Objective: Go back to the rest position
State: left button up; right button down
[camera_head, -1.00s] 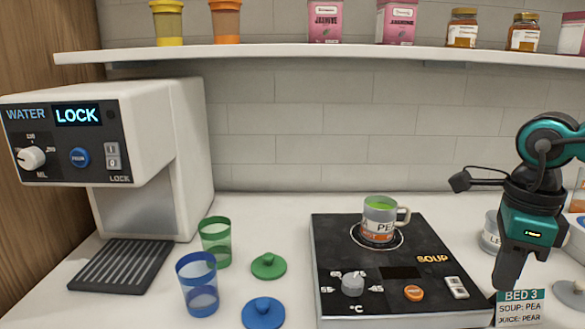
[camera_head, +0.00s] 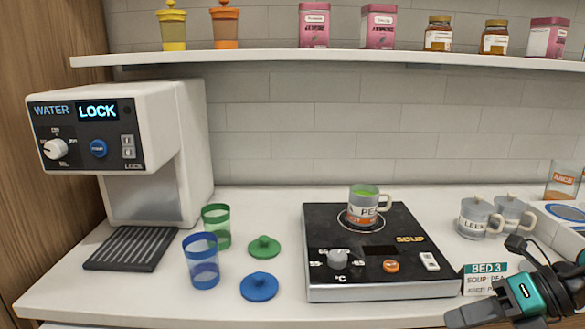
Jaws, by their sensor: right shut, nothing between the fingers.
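My right gripper (camera_head: 458,318) is at the lower right, low in front of the counter's front edge and beside the bed card. Its fingers are together and hold nothing. My left gripper is not in view. A mug with green soup (camera_head: 366,205) stands on the black soup heater (camera_head: 330,220), apart from my gripper. The bed 3 card (camera_head: 484,279) stands at the counter's front right, partly covered by my right arm.
A water machine (camera_head: 150,130) stands at the left. Green (camera_head: 216,226) and blue (camera_head: 202,262) cups and two lids lie in front of it. Two lidded mugs (camera_head: 478,217) stand right of the heater. A shelf (camera_head: 300,56) runs above.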

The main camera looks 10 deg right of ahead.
notch_tip(320, 180, down, 15)
jog(key=s+a+m+t+h, duration=0.15)
jog(key=m+t+h, duration=0.65)
jog(key=m, duration=1.6)
jog(key=s+a+f+m+g, duration=0.1)
jog(key=s+a+f+m, duration=0.5)
jog(key=a+f+m, duration=0.3)
jog(key=shift+s+a+f+m+g+p, duration=0.2)
jog(key=shift+a+f+m+g+p, duration=0.15)
jog(key=shift+a+m, duration=0.7)
jog(key=shift+a, duration=0.1)
